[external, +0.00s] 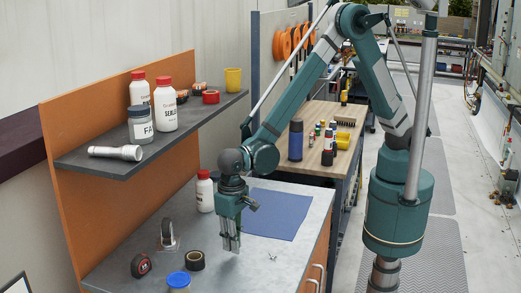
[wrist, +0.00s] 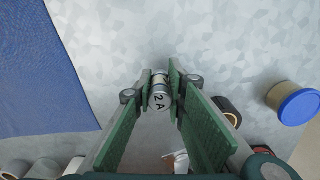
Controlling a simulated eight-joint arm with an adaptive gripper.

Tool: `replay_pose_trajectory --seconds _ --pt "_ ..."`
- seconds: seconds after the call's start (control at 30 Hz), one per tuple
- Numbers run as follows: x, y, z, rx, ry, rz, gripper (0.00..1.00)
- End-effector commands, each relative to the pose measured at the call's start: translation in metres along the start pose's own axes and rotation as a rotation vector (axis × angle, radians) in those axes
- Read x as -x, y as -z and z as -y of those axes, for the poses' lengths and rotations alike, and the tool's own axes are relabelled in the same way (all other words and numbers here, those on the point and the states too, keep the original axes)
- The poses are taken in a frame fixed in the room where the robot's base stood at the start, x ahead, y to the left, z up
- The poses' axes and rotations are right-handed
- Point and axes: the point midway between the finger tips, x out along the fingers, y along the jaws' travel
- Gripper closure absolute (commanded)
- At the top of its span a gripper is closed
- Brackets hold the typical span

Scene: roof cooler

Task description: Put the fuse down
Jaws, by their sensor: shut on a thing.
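The fuse (wrist: 159,97) is a small metal-and-white cylinder marked "2 A". In the wrist view it sits between the green finger pads of my gripper (wrist: 160,86), which is shut on it. In the external view my gripper (external: 230,244) points down, low over the grey metal worktop (external: 205,262). The fuse cannot be made out there. I cannot tell whether the fuse touches the worktop.
A blue mat (external: 272,213) lies behind my gripper. A black tape roll (external: 195,260), a blue-lidded jar (external: 179,281), a tape measure (external: 141,265) and a small stand (external: 167,235) are to the left. A red-capped bottle (external: 205,192) stands behind. Small bits (external: 272,257) lie right.

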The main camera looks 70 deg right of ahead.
Motion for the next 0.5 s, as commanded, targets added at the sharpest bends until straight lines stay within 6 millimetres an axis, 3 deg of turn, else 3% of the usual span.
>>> replay_pose_trajectory --seconds 0.2,0.5 --pt "-0.021 0.000 0.000 0.000 0.000 0.000 0.98" --pt "-0.023 0.000 0.000 0.000 0.000 0.000 0.98"
